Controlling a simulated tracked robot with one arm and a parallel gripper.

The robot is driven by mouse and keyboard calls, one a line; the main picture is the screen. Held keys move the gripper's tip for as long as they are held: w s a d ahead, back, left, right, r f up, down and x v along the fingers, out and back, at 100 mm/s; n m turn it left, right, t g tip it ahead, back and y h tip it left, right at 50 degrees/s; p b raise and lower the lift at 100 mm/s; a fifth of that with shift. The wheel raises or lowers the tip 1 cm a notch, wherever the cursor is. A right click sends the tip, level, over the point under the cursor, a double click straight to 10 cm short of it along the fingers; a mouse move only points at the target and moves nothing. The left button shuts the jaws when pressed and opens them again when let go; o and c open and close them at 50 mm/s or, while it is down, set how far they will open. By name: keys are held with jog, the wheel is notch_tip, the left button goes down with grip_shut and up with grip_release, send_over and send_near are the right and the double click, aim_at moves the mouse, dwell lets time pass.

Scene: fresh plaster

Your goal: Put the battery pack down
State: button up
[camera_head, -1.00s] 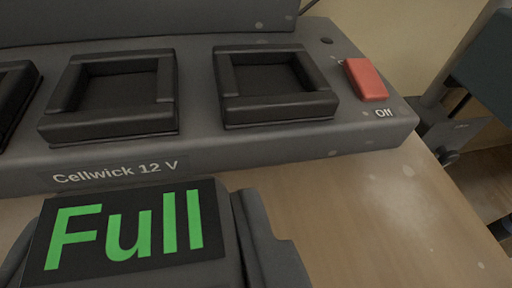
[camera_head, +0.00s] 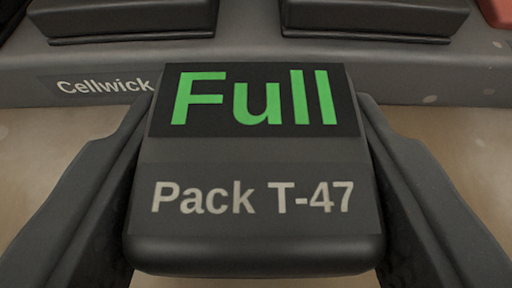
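The battery pack (camera_head: 255,150) is a dark grey block in the middle of the view. Its top reads "Full" in green on black and "Pack T-47" below. My gripper (camera_head: 257,135) has one dark finger along each side of the pack and is shut on it. The pack lies in front of the grey charger (camera_head: 420,75), marked "Cellwick". Whether the pack's underside touches the table is hidden.
Two raised black charger bays (camera_head: 125,20) show at the top, cut off by the frame. A red switch (camera_head: 497,12) is at the top right corner. The pale wooden table (camera_head: 470,150) shows bare on both sides of my gripper.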

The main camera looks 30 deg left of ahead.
jog(key=o, duration=1.3)
jog(key=v, duration=1.2)
jog(key=shift+d, duration=0.1)
